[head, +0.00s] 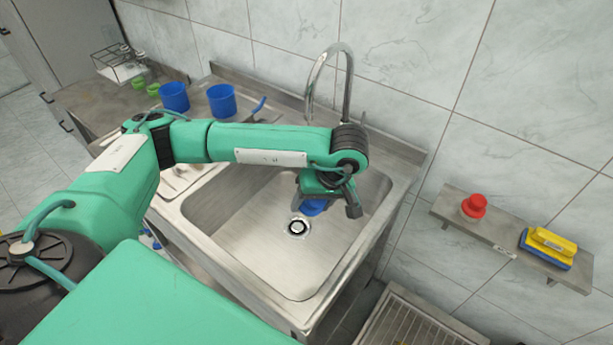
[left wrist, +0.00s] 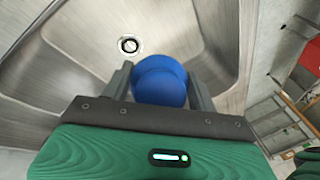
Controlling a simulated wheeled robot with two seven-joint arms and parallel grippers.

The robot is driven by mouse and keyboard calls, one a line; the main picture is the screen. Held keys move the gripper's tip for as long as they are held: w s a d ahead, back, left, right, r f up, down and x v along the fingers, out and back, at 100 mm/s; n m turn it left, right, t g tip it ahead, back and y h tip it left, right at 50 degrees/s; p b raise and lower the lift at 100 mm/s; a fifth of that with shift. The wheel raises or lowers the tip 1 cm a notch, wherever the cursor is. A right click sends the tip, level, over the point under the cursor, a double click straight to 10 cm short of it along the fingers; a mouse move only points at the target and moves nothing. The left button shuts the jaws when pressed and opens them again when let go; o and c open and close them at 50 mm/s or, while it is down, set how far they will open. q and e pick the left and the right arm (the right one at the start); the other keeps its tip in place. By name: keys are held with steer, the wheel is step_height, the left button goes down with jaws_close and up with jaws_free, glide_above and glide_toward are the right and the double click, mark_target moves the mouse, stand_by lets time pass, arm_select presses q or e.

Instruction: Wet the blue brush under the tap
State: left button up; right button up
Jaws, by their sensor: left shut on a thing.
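My left gripper (head: 325,202) reaches over the sink basin (head: 265,255) in the head view, pointing down. It is shut on the blue brush (head: 313,208), which shows only partly below it. In the left wrist view the round blue brush (left wrist: 160,85) sits between the two fingers, with the drain beyond it. The tap (head: 346,85) is a tall curved metal spout behind the basin. My left forearm crosses in front of its lower part. No water stream is visible. My right gripper is not in view.
Two blue cups (head: 221,101) stand on the counter behind my arm, with green items (head: 146,86) and a wire rack (head: 115,62) further left. The drain (head: 297,228) is clear.

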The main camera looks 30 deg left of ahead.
arm_select(q)
steer(key=shift+w+a+r+n+p, duration=0.15)
steer(key=shift+a+r+n+p, duration=0.2)
steer(key=shift+r+n, duration=0.2)
steer(key=shift+w+a+r+n+p, duration=0.1)
steer(key=shift+a+r+n+p, duration=0.2)
steer(key=shift+r+n, duration=0.2)
steer(key=shift+w+a+n, duration=0.15)
steer(key=shift+a+n, duration=0.2)
steer(key=shift+n, duration=0.1)
steer(key=shift+w+a+f+b, duration=0.15)
steer(key=shift+w+b, duration=0.05)
steer(key=shift+w, duration=0.2)
steer(key=shift+w+a+f+b, duration=0.1)
steer(key=shift+w+a+b, duration=0.1)
steer(key=shift+w, duration=0.2)
steer(key=w+a+f+b, duration=0.2)
steer(key=w+a+b, duration=0.3)
steer(key=w, duration=0.6)
steer(key=shift+f, duration=0.15)
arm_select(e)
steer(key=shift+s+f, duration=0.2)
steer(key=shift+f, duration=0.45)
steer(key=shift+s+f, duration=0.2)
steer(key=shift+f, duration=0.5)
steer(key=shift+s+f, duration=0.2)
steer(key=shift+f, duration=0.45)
arm_select(q)
steer(key=shift+s, duration=0.1)
